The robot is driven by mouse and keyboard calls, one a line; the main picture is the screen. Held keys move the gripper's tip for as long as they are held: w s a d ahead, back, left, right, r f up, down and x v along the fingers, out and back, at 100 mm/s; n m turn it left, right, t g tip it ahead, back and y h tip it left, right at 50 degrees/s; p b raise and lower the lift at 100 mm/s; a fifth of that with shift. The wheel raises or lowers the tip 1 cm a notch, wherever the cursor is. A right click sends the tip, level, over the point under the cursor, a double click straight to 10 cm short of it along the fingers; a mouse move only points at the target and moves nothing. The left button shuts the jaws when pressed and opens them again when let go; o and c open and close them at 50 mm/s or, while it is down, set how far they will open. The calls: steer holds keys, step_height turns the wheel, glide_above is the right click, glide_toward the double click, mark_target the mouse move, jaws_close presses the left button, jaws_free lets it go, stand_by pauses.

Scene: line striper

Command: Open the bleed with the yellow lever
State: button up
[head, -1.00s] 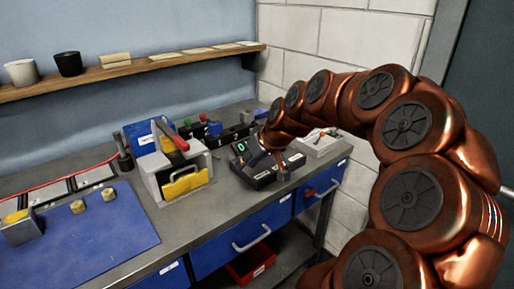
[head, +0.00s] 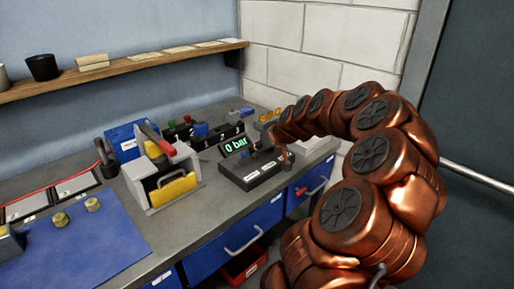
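A black unit (head: 256,176) with white labels stands on the bench, and a green display (head: 235,147) behind it reads 0 bar. I cannot make out a yellow lever on this unit; my arm hides part of it. A grey box-shaped device (head: 150,193) to its left has a red-handled lever (head: 157,139) on top and a yellow handle-like part (head: 173,191) at its front. My gripper (head: 282,156) is over the right side of the black unit. Its fingers are too small and dark to tell whether they are open or touch anything.
A blue box (head: 122,142) and a dark rack with coloured parts (head: 190,132) stand behind. A blue mat (head: 85,245) with two brass-coloured pieces lies at left. A shelf (head: 125,70) runs along the wall.

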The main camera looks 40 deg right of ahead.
steer(key=shift+x, duration=1)
jaws_close()
